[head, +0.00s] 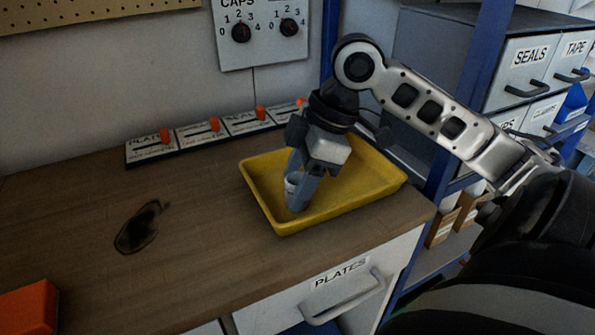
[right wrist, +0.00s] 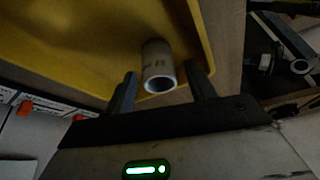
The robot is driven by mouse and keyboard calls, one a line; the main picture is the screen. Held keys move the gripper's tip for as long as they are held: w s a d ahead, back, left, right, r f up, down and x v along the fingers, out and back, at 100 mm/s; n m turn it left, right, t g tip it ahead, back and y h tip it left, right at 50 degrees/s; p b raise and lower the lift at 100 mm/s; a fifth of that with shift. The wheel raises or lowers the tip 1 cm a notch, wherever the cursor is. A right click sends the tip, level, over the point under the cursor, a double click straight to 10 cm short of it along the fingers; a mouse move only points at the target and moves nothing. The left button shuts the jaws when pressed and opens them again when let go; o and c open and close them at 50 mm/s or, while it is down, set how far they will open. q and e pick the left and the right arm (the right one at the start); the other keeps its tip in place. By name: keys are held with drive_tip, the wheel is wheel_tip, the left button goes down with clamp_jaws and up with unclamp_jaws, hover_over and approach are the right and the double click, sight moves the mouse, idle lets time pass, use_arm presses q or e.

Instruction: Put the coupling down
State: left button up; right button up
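The coupling (right wrist: 158,68) is a short, pale grey, hollow cylinder. It is in the yellow tray, whose rim (head: 285,228) shows on the workbench in the head view. My right gripper (head: 298,189) points down into the tray with the coupling (head: 292,183) between its fingers, partly hidden by them. In the right wrist view the fingers (right wrist: 161,82) stand apart, with a narrow gap on each side of the coupling. Whether the coupling rests fully on the tray floor is hard to tell. My left gripper is not in view.
A row of labelled panels with orange levers (head: 214,126) runs along the wall behind the tray. An orange block (head: 28,308) is at the lower left. A blue post (head: 462,120) and drawers (head: 520,75) stand at right.

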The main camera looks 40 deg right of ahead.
drive_tip(key=shift+r, duration=0.1)
drive_tip(key=shift+d+r, duration=0.1)
drive_tip(key=shift+r, duration=0.2)
use_arm(q)
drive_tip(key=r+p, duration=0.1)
drive_tip(key=p, duration=0.3)
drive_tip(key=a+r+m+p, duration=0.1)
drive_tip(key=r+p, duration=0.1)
drive_tip(key=p, duration=0.2)
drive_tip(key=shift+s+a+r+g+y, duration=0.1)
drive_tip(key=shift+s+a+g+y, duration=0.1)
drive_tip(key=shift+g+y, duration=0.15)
use_arm(e)
drive_tip(key=v, duration=1.1)
drive_tip(key=shift+r, duration=0.25)
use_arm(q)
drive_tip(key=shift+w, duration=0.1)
use_arm(e)
drive_tip(key=shift+s, duration=0.15)
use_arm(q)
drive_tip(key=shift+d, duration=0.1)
